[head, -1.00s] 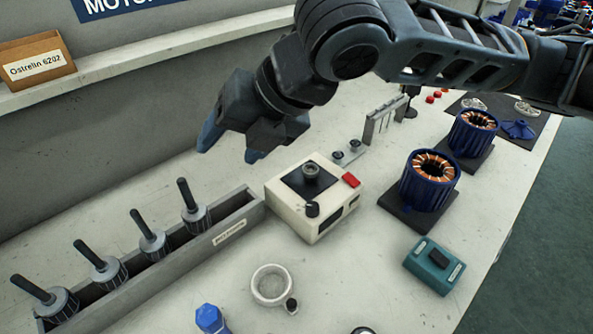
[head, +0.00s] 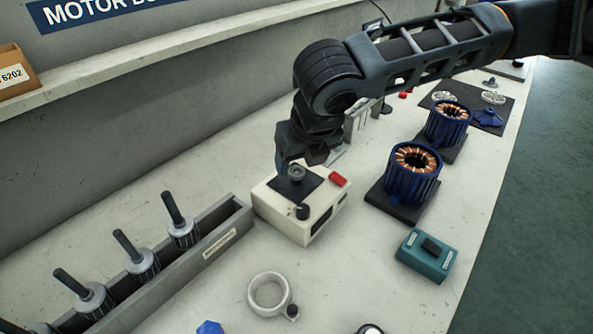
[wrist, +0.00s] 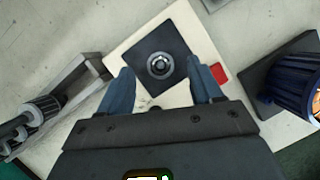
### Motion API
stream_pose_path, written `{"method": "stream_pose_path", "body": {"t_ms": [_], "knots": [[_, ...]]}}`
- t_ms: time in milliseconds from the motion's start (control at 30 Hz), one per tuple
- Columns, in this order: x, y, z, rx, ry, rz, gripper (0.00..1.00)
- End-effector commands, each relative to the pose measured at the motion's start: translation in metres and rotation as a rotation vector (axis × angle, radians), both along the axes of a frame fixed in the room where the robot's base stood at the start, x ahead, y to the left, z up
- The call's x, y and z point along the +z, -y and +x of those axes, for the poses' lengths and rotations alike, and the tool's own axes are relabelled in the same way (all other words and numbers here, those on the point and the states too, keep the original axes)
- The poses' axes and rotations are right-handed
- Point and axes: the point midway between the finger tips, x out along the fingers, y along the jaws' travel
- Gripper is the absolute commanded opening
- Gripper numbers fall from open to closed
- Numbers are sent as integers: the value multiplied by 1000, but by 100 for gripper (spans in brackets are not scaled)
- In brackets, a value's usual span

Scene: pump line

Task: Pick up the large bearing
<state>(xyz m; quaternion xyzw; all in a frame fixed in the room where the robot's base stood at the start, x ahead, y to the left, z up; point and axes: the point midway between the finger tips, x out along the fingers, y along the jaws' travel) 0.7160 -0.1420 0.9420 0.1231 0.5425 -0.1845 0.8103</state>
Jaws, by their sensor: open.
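The bearing (head: 296,173), a small dark grey ring, sits on the black plate on top of a cream box (head: 287,219). It shows in the wrist view as a ring (wrist: 160,65) with a dark centre. I take it as the large bearing. My gripper (head: 299,163) is open and points down just above the box. In the wrist view its blue fingers (wrist: 160,75) lie to either side of the bearing in the picture, with nothing between them held. I cannot tell the exact height of the fingertips over the bearing.
A grey rack (head: 190,262) with several shafted rotors stands at left. Two blue stators (head: 411,178) stand on dark pads at right. A teal box (head: 426,256) and a white ring (head: 268,292) lie in front. A red block (head: 337,179) is on the cream box's edge.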

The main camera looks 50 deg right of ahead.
Motion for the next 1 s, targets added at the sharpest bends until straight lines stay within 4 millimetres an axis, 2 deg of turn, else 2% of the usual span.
{"method": "stream_pose_path", "body": {"t_ms": [167, 400, 900, 1000], "knots": [[-16, 3, 6, -1, 1, 1, 65], [-17, 3, 7, -1, 2, 0, 65], [-17, 3, 7, -1, 2, 0, 18], [-16, 3, 7, -1, 2, 0, 15]]}}
